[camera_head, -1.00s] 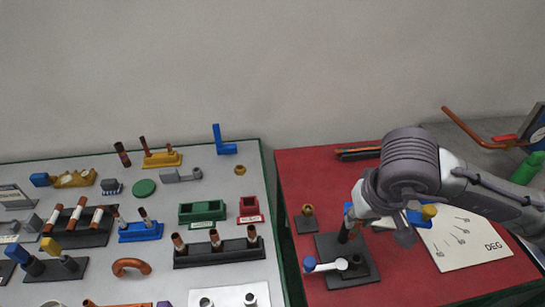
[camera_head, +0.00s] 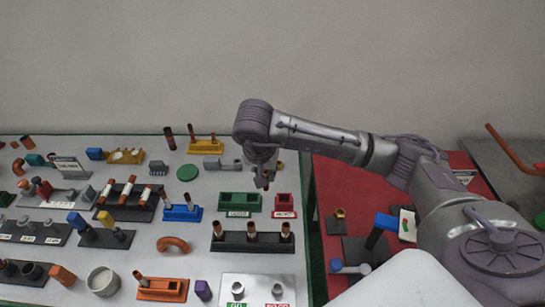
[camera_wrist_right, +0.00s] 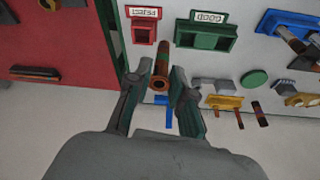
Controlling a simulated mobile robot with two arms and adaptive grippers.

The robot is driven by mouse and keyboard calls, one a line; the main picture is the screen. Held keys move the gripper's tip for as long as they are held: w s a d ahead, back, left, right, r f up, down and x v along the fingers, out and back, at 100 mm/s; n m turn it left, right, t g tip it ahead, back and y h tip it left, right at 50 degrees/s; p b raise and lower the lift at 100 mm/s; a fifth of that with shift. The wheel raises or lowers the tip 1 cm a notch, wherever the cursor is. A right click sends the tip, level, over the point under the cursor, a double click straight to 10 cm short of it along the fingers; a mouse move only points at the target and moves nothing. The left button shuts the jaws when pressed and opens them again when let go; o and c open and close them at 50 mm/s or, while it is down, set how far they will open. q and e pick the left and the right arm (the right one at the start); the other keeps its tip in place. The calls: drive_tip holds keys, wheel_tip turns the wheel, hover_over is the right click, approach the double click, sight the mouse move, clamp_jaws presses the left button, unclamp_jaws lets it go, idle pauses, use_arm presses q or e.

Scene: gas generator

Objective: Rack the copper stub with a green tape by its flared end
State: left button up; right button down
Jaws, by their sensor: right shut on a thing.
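My right gripper (camera_head: 262,182) is over the grey table, near the green and red boxes. In the right wrist view its fingers (camera_wrist_right: 162,98) are shut on a short copper stub (camera_wrist_right: 163,66). The stub has a darker greenish band, and an open round end faces the camera; I cannot tell for sure that this end is flared. In the head view the stub is too small to make out at the fingertips. A black rack (camera_head: 251,248) with three copper stubs stands below the gripper in the picture. My left gripper is not in view.
The green box (camera_head: 240,199) and red box (camera_head: 284,203) lie close to the gripper. A yellow rack (camera_head: 205,149), blue rack (camera_head: 181,216) and orange rack (camera_head: 163,291) hold stubs.

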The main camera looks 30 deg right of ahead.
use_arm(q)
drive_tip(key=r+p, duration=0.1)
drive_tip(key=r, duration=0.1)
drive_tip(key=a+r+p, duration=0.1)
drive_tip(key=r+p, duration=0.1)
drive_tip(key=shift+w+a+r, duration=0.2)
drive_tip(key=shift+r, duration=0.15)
use_arm(e)
drive_tip(key=w+d+f+m+g+h, duration=0.1)
drive_tip(key=d+f+m, duration=0.3)
drive_tip(key=d+m, duration=0.2)
drive_tip(key=shift+w+d+f+g, duration=0.25)
drive_tip(key=shift+d+f+g, duration=0.05)
drive_tip(key=shift+d, duration=0.25)
use_arm(q)
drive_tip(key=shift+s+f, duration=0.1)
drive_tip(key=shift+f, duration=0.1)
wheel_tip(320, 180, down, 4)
drive_tip(key=b, duration=0.4)
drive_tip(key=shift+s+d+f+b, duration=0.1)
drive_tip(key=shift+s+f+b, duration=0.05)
drive_tip(key=shift+b, duration=0.2)
use_arm(e)
wheel_tip(320, 180, down, 5)
drive_tip(key=shift+r, duration=0.1)
use_arm(q)
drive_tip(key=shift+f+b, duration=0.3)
drive_tip(key=shift+b, duration=0.05)
